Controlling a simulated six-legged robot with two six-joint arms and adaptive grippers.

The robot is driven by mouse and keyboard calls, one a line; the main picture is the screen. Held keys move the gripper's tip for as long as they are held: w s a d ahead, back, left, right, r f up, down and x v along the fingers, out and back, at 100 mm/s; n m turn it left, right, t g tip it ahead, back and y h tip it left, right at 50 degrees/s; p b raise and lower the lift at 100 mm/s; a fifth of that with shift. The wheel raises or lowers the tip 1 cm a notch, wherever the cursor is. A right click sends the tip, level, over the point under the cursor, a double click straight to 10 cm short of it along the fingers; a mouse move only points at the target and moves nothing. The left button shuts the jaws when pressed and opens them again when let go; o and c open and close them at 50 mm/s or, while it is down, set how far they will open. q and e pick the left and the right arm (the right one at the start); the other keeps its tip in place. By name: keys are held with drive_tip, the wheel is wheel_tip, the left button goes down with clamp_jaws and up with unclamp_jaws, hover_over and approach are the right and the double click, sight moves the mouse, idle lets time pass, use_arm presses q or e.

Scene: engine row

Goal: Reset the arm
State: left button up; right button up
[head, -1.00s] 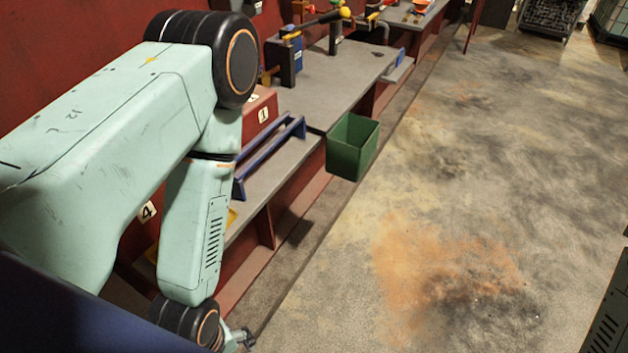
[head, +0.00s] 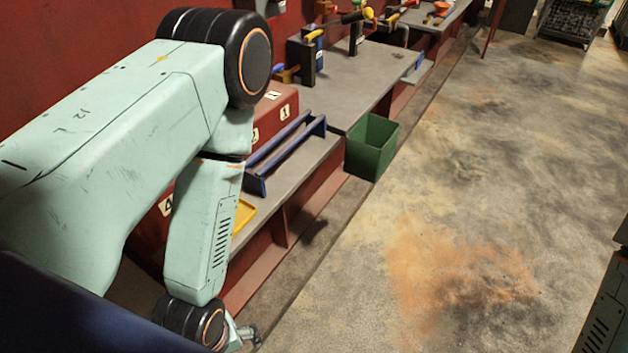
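My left arm comes in from the left, pale green with black joints, and is bent downward at the elbow. Only a small part of my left gripper (head: 249,335) shows at the bottom, beyond the black wrist joint. Its fingers are too small and too covered to tell open from shut. I see nothing clearly held in it. My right gripper is not in the picture; a dark green-grey part stands at the right edge.
A grey workbench (head: 352,80) runs along the red wall. On its lower part are a blue rail (head: 285,150), a yellow tray (head: 240,215) and numbered red boxes (head: 277,118). A green bin (head: 371,147) stands at its edge. The stained floor (head: 480,190) to the right is open.

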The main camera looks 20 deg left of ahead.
use_arm(q)
drive_tip(key=shift+w+a+r+m+t+p, duration=0.2)
drive_tip(key=shift+w+r+m+p, duration=0.15)
drive_tip(key=shift+w+m, duration=0.25)
drive_tip(key=shift+w+a+r+m+t+p, duration=0.2)
drive_tip(key=shift+w+r+m+p, duration=0.1)
drive_tip(key=shift+w+m, duration=0.3)
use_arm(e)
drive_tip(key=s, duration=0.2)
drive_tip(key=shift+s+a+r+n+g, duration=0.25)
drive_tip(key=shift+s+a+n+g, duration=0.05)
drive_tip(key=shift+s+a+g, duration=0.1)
use_arm(q)
drive_tip(key=shift+d, duration=0.15)
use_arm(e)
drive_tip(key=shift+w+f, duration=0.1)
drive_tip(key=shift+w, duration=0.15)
